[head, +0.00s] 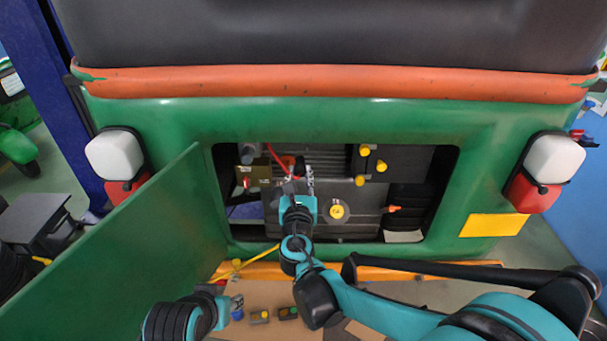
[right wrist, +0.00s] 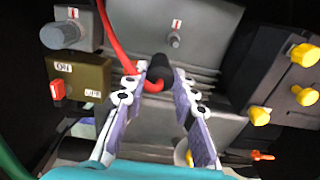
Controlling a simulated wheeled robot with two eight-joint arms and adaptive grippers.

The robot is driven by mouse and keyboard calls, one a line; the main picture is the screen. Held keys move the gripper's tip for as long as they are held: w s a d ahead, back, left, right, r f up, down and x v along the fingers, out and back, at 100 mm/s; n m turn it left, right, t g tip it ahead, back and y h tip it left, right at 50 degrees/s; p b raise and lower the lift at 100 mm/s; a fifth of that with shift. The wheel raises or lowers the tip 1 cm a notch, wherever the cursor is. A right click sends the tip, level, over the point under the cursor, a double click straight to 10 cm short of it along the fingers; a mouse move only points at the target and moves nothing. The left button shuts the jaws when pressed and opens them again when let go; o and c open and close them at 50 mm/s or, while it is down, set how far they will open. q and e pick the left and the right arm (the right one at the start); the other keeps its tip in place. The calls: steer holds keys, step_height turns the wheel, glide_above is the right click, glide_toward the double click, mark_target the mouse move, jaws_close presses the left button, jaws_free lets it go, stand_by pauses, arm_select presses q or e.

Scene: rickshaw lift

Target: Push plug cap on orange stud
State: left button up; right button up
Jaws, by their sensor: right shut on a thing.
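The plug cap (right wrist: 160,70) is a black cylinder on a red cable. It sits between the fingers of my right gripper (right wrist: 163,82), which is shut on it inside the open bay. In the head view my right gripper (head: 298,183) largely hides the cap. An orange stud (head: 392,208) projects from the engine at the right of the bay, and shows at lower right in the right wrist view (right wrist: 262,156). The cap is apart from it. My left gripper (head: 229,303) is low at the left, outside the bay; its jaws are too unclear to read.
Yellow knobs (head: 365,151) stand at the bay's upper right. A brown switch box (right wrist: 82,78) and a grey knob (right wrist: 58,35) are at the left. A metal stud (right wrist: 175,40) is behind the cap. The green flap (head: 120,255) stands open; small boxes (head: 260,316) lie below.

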steer(key=s+a+f+b, duration=0.1)
steer(key=a+f+b, duration=0.3)
steer(key=f, duration=0.1)
steer(key=shift+s+f+b, duration=0.25)
steer(key=shift+b, duration=0.05)
stand_by(0.4)
steer(key=w, duration=0.7)
steer(key=shift+b, duration=0.35)
stand_by(5.0)
steer(key=shift+w, duration=0.1)
steer(key=o, duration=1.1)
steer(key=shift+c, duration=0.4)
